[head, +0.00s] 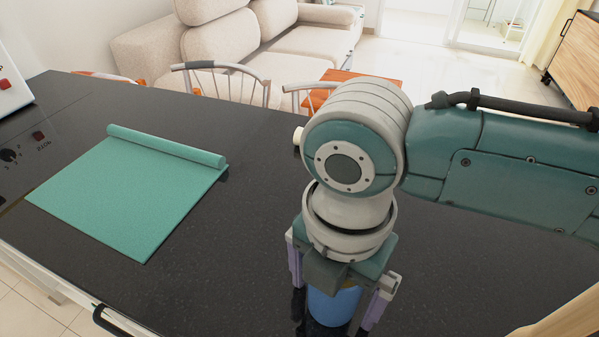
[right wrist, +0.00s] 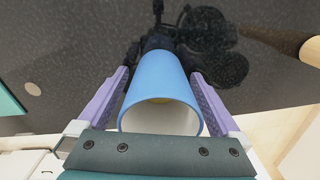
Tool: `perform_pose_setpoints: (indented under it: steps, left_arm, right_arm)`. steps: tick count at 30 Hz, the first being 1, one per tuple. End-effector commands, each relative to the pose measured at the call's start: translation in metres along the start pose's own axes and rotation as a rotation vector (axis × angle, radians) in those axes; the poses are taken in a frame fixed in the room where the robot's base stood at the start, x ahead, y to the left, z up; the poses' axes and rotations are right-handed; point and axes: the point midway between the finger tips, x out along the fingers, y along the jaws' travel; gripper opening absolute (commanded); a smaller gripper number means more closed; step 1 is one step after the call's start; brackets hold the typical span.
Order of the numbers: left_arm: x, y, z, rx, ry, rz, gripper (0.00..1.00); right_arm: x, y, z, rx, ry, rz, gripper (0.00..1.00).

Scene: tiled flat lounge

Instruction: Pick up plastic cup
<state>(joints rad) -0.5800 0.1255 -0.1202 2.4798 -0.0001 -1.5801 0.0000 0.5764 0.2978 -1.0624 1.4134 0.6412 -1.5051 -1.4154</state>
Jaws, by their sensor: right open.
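A blue plastic cup (head: 333,306) stands on the dark counter (head: 230,270) near its front edge, partly hidden by my right gripper. My right gripper (head: 336,300) points down over the cup, with one purple finger on each side of it. In the right wrist view, the cup (right wrist: 163,85) lies between the two open fingers (right wrist: 160,98). A narrow gap shows beside the cup there; whether either finger touches it I cannot tell. My left gripper is not in view.
A partly rolled teal mat (head: 130,195) lies on the counter to the left. Chairs (head: 225,80) stand behind the counter, with a beige sofa (head: 225,45) beyond. A wooden object (head: 565,325) shows at the lower right. The counter between mat and arm is clear.

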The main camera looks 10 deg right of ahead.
Motion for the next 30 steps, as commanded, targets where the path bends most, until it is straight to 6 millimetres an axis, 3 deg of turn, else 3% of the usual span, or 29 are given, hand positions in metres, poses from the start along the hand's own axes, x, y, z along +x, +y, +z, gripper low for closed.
perform_pose_setpoints:
  steps: [4,27,30]
  left_arm:
    - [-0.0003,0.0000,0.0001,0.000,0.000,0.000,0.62]
    - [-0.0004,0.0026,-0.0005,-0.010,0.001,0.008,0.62]
    - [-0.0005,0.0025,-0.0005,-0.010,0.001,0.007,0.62]
  right_arm:
    - [-0.0005,0.0000,-0.0001,0.000,0.000,0.000,0.98]
    - [-0.0008,-0.0001,0.0002,0.001,0.000,0.000,0.11]
    - [-0.0010,0.0000,0.0002,0.001,0.000,0.000,0.10]
